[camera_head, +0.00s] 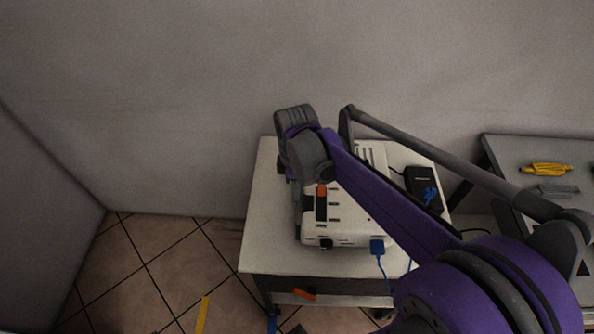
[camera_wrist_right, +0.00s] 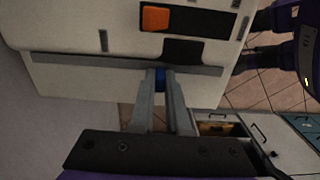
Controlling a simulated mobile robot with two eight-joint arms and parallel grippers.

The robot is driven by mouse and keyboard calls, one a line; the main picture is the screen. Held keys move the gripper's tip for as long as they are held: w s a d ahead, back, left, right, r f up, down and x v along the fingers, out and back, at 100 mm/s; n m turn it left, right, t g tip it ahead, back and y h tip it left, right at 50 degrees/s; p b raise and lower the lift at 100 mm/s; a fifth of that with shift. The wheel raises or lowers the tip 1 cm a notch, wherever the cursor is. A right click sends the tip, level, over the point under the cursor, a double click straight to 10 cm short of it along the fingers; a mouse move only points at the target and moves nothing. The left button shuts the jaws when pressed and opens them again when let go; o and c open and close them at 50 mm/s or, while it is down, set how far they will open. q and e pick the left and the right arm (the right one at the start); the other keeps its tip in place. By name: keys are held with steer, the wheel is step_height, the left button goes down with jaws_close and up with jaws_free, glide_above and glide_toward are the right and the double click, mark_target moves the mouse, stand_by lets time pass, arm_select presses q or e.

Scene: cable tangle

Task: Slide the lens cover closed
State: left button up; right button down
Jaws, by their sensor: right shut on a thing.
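A white box-shaped device, likely the projector, (camera_head: 344,218) sits on a small white table under my right arm; its white body (camera_wrist_right: 75,25) fills the top of the wrist view. A grey rail (camera_wrist_right: 100,62) runs along its edge. My right gripper (camera_wrist_right: 160,76) is at this rail, its fingers shut on a small blue tab (camera_wrist_right: 160,80), which looks like the lens cover's handle. A black panel with an orange button (camera_wrist_right: 155,18) and a dark patch (camera_wrist_right: 182,50) lie just beyond the rail. My right wrist hides the fingertips and the lens cover in the head view.
The white table (camera_head: 262,240) holds a black box (camera_head: 424,180) at the right. A blue plug (camera_head: 377,246) with a cable is at the device's front. A grey bench with a yellow tool (camera_head: 546,169) stands at the far right. Orange and yellow objects lie low in front.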

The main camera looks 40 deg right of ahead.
steer(key=shift+s+a, duration=0.85)
steer(key=shift+s, duration=0.15)
steer(key=c, duration=0.9)
jaws_free()
steer(key=shift+s+a, duration=0.1)
steer(key=shift+s, duration=0.05)
step_height(320, 180, up, 11)
steer(key=shift+f+p, duration=0.15)
steer(key=shift+p, duration=0.5)
